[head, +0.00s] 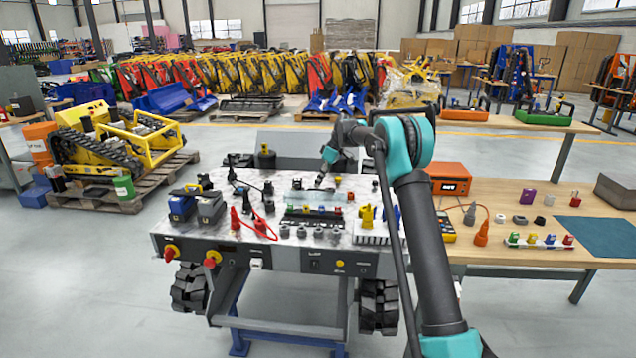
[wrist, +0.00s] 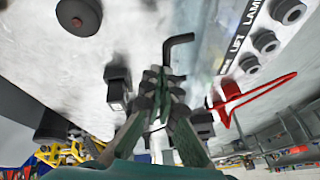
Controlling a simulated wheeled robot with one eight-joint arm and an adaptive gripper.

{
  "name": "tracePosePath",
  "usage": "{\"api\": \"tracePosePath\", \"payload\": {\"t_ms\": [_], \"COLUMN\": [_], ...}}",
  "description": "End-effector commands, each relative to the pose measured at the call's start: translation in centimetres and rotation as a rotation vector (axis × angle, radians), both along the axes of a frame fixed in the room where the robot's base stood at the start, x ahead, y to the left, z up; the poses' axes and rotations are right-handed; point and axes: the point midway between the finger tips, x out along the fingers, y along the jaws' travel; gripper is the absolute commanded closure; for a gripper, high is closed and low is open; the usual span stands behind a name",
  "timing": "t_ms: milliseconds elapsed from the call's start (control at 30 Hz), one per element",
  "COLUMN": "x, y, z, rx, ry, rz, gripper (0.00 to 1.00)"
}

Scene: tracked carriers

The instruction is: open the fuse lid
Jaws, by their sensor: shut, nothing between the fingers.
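The fuse lid looks like a clear, pale panel (head: 318,197) over the dark fuse strip (head: 312,211) with small coloured fuses, in the middle of the carrier's top. I cannot tell for sure whether it is down or raised. My gripper (head: 320,181) is just behind the panel, low over the top. In the wrist view my gripper (wrist: 160,80) is shut, with nothing seen between its fingertips. A black bent rod (wrist: 179,46) shows just beyond the tips; I cannot tell if they touch. A pale glossy strip beside it may be the lid.
Red clamps (head: 240,224) and black plugs stand left of the fuse strip. Grey round knobs (head: 302,232) line its front, and a yellow part (head: 366,216) stands to the right. A wooden bench (head: 540,195) with loose parts is at the right.

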Motion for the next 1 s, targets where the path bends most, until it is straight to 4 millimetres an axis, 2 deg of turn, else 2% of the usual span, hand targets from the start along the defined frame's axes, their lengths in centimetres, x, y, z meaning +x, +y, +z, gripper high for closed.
{"api": "tracePosePath", "payload": {"t_ms": [200,500,1000], "x": [1.2,2.0,2.2], "y": [0.0,0.0,-0.1], "z": [-1.3,-2.4,-2.7], "rx": [0.0,0.0,0.0], "ry": [0.0,0.0,0.0], "rz": [0.0,0.0,0.0], "gripper": [1.0,1.0,1.0]}}
